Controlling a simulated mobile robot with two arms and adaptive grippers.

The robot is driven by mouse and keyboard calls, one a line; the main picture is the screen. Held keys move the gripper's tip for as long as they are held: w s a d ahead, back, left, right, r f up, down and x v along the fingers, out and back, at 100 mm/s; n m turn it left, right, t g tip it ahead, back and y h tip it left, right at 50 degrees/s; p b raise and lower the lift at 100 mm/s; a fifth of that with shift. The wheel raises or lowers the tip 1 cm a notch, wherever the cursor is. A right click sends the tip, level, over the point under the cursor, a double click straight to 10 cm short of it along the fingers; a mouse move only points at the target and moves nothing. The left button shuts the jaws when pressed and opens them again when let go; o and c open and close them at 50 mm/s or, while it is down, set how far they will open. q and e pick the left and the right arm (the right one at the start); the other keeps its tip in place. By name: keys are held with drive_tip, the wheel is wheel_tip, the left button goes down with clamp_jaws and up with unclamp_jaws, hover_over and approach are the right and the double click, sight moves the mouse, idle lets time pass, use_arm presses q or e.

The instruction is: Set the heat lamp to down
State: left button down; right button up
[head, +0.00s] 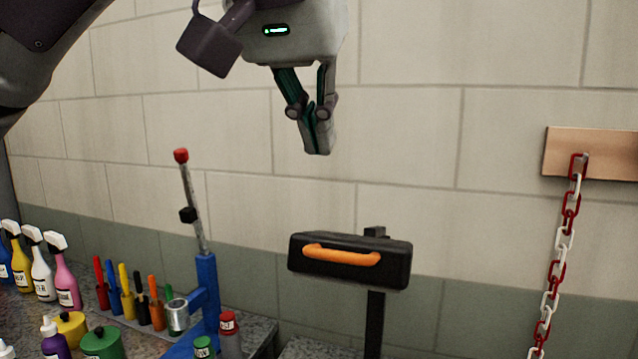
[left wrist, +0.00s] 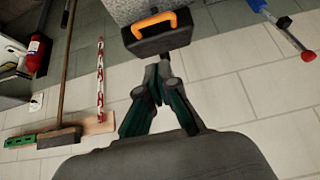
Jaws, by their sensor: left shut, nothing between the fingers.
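The heat lamp (head: 340,275) is a black box-shaped head with an orange handle (head: 342,255) on its front. It sits on a dark upright post (head: 374,320) in front of the wall. The lamp also shows at the top of the left wrist view (left wrist: 163,36). My left gripper (head: 318,150) points down, shut and empty, above the lamp and apart from it. Its fingers also show in the left wrist view (left wrist: 158,75). My right gripper is in neither view.
A blue stand with a red-tipped lever (head: 181,156) rises left of the lamp. Spray bottles (head: 64,275), screwdrivers and small jars crowd the bench at left. A red-and-white chain (head: 563,240) hangs at right. The wall between is bare.

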use_arm(q)
hover_over(331, 253)
drive_tip(key=s, duration=0.2)
wheel_tip(331, 253, down, 5)
drive_tip(key=x, duration=0.2)
drive_tip(key=p+x, duration=0.1)
drive_tip(key=shift+w+a+f, duration=0.15)
drive_tip(key=shift+a+f, duration=0.05)
drive_tip(key=shift+f, duration=0.1)
drive_tip(key=f, duration=0.4)
drive_tip(key=shift+s+a, duration=0.15)
drive_tip(key=shift+s, duration=0.15)
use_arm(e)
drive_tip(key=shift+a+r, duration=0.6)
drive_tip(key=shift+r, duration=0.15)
use_arm(q)
drive_tip(key=shift+f, duration=0.15)
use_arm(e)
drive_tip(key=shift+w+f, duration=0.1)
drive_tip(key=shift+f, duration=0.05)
